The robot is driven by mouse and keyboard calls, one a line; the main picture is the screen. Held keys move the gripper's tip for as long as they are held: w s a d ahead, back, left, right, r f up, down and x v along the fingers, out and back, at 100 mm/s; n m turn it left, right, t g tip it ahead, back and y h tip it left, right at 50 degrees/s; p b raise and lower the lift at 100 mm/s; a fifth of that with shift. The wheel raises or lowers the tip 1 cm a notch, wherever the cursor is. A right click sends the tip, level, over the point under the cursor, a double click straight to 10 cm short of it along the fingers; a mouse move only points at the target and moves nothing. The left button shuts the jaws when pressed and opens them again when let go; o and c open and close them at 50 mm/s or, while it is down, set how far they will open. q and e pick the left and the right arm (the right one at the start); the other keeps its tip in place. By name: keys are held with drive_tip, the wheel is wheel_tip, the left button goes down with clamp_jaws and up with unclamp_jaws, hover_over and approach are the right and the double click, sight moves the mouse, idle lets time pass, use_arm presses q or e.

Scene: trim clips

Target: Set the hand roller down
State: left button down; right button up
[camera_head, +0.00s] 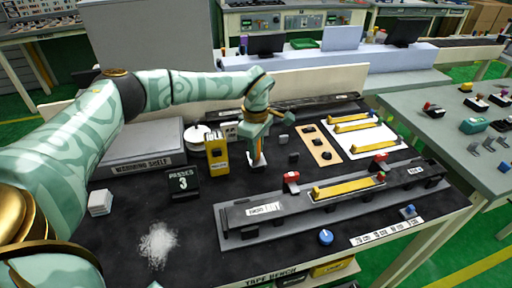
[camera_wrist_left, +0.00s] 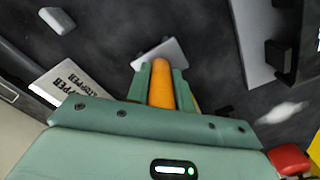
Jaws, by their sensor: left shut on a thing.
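My left gripper (camera_head: 258,136) is over the middle of the dark bench and points down. It is shut on the hand roller (camera_head: 257,162). In the left wrist view the roller's orange handle (camera_wrist_left: 162,92) sits between the two green fingers, and a pale grey head (camera_wrist_left: 168,52) shows beyond the fingertips. The roller is upright in the head view, with its head low near the bench top (camera_head: 215,185). I cannot tell whether it touches the bench. My right gripper is not in view.
A yellow device (camera_head: 216,152) and a "PASSES 3" sign (camera_head: 184,182) stand left of the roller. A grey fixture with a yellow strip (camera_head: 335,195) lies to the right. A wooden board (camera_head: 318,147) is behind it. White scraps (camera_head: 158,244) lie front left. A blue knob (camera_head: 326,237) is at the front.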

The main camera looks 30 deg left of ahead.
use_arm(q)
drive_tip(key=shift+s+d+f, duration=0.1)
drive_tip(key=shift+s+f, duration=0.1)
drive_tip(key=shift+f, duration=0.4)
drive_tip(key=c, duration=1.2)
unclamp_jaws()
drive_tip(key=shift+f, duration=0.15)
drive_tip(key=shift+c, duration=0.2)
drive_tip(key=r+p, duration=0.1)
drive_tip(key=r, duration=0.5)
drive_tip(key=r+p, duration=0.2)
drive_tip(key=r, duration=0.5)
drive_tip(key=shift+w+r, duration=0.2)
drive_tip(key=shift+r, duration=0.1)
